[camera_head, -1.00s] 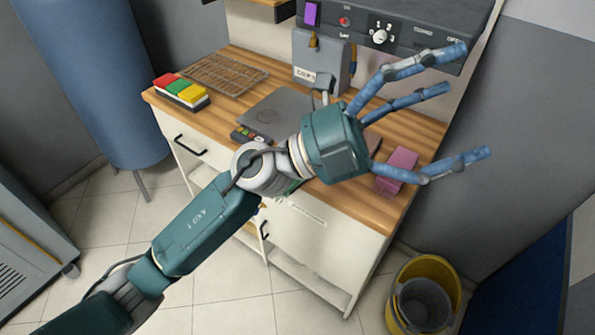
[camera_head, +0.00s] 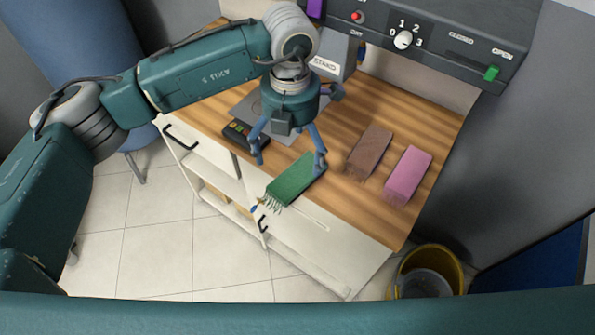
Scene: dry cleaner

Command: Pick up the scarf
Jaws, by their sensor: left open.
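Three folded, fringed cloths that look like scarves lie on the wooden counter (camera_head: 345,205). The green scarf (camera_head: 291,183) is at the counter's front edge, with its fringe hanging over. The brown scarf (camera_head: 369,149) and the pink scarf (camera_head: 407,176) lie to its right. My left gripper (camera_head: 290,162) points down with its blue fingers spread open, at the far end of the green scarf. One finger overlaps that end in the picture; I cannot tell whether it touches. The gripper is empty. My right gripper is not in view.
A scale with a dark keypad (camera_head: 245,135) sits left of the gripper, partly hidden by my arm. A control panel (camera_head: 440,40) with a knob is behind the counter. A yellow bucket (camera_head: 451,266) stands on the floor at the right. The counter's front right is clear.

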